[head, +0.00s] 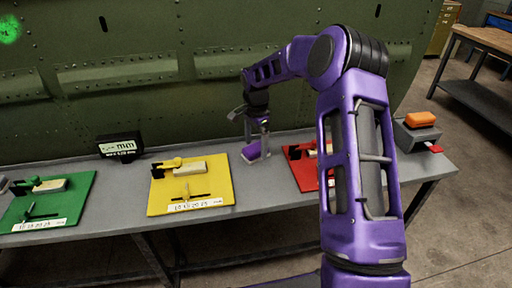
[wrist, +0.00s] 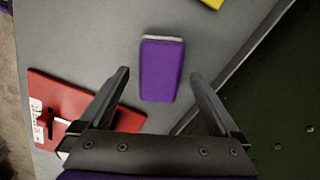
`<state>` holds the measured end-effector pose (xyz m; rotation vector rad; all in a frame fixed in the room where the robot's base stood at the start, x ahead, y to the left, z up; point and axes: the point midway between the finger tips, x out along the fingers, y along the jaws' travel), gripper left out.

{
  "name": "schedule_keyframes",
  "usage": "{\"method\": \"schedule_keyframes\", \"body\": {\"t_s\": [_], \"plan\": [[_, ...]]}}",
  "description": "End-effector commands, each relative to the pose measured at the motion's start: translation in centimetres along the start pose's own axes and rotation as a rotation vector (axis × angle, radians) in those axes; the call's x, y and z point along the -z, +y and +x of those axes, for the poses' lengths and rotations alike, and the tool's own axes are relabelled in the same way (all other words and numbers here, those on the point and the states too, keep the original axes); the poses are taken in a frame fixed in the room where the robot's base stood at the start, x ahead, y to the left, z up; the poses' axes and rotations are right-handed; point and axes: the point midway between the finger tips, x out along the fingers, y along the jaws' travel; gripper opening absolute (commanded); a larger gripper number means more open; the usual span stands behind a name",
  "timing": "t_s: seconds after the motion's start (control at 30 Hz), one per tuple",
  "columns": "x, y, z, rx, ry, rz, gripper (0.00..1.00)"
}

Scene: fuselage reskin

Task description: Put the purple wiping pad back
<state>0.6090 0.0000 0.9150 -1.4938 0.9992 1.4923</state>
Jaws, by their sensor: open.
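The purple wiping pad (wrist: 161,70) lies on the grey bench, with a pale strip along its far edge. In the head view the pad (head: 251,152) is between the yellow and red boards, partly hidden by my gripper. My gripper (head: 257,138) points down over it. In the wrist view my gripper (wrist: 160,74) is open and empty, one finger on each side of the pad with gaps showing. I cannot tell the height of the fingertips above the bench.
The red board (wrist: 75,92) lies beside my left finger. A yellow board (head: 215,195), a green board (head: 80,190) and a black display (head: 119,147) are further left. A grey block (head: 415,137) with an orange pad (head: 420,119) is at right. The green fuselage (head: 190,30) stands behind.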

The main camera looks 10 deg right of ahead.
Motion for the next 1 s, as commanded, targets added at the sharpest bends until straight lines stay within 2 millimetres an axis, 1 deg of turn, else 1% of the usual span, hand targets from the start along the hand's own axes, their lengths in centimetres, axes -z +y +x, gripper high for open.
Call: {"method": "schedule_keyframes", "body": {"t_s": [0.03, 0.3, 0.4, 0.5, 0.67, 1.0], "plan": [[0.0, -0.1, -1.2, 0.005, 0.003, -0.001, 0.98], [0.0, -0.1, -7.0, 0.005, 0.002, 0.0, 0.98], [0.0, -0.1, -8.7, 0.004, 0.001, 0.0, 0.98], [0.0, -0.1, -9.8, 0.002, 0.001, 0.001, 0.98], [0.0, 0.0, -10.5, 0.001, 0.0, 0.0, 0.98], [-0.2, 0.0, -10.6, 0.006, 0.002, -0.019, 0.98]]}}
